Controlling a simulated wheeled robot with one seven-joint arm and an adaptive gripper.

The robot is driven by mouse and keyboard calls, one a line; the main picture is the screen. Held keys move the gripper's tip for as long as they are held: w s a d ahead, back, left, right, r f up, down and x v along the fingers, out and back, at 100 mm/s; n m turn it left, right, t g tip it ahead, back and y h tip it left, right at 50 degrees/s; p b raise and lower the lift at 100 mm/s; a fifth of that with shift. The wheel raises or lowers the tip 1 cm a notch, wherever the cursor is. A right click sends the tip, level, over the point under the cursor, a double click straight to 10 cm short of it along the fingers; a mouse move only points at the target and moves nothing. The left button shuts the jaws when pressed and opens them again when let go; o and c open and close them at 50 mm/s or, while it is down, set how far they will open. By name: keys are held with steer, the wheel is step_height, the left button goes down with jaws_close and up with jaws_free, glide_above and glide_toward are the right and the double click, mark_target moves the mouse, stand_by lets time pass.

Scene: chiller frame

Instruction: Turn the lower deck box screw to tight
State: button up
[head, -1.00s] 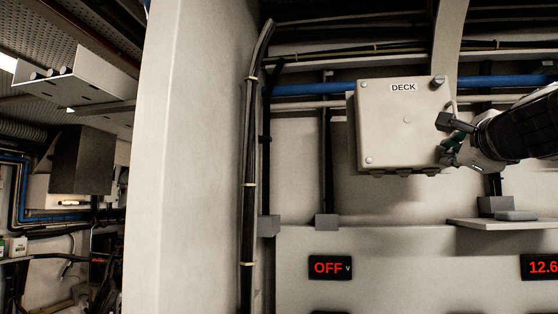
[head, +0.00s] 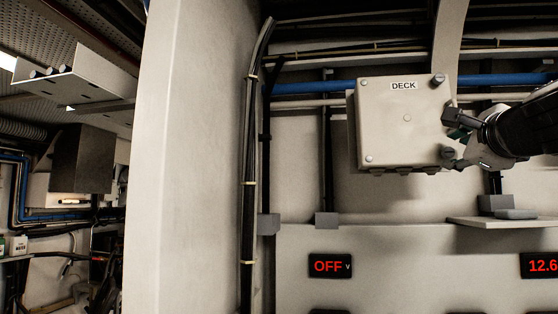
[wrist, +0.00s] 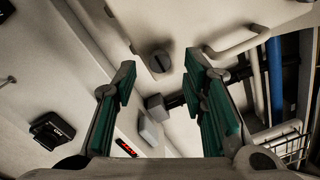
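The beige deck box (head: 405,125), labelled DECK, hangs on the wall in the head view. Its lower right screw (head: 447,152) is a dark round knob. In the wrist view this screw (wrist: 157,62) shows a slot across its head, set at a slant. My gripper (head: 455,140) is just right of the box's lower right corner. In the wrist view my gripper (wrist: 167,85) is open and empty, with green pads on both fingers. The screw lies beyond the fingertips, roughly between them. I see no contact with it.
Small pale screws mark the left corners. A blue pipe (head: 310,88) runs behind the box. A shelf (head: 510,222) juts out below my arm. A red display (head: 330,267) reads OFF.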

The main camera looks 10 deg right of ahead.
steer(key=v, duration=1)
steer(key=shift+a+f, duration=0.1)
steer(key=a+f+n+g+y, duration=0.3)
steer(key=a+f+n, duration=0.35)
steer(key=f, duration=0.35)
steer(key=a+f+n+g+y, duration=0.25)
steer(key=a+f+n, duration=0.4)
steer(key=f, duration=0.35)
steer(key=s+a+f+n+g, duration=0.1)
steer(key=s+f+n+g, duration=0.2)
steer(key=s+f+n, duration=0.3)
steer(key=s+a+f+n+g, duration=0.2)
steer(key=s+f+n+g, duration=0.2)
steer(key=f, duration=0.9)
steer(key=s+n, duration=0.1)
steer(key=n, duration=0.2)
steer(key=shift+s+f+n, duration=0.2)
steer(key=shift+s+n, duration=0.2)
steer(key=shift+a+h, duration=0.15)
steer(key=shift+h, duration=0.1)
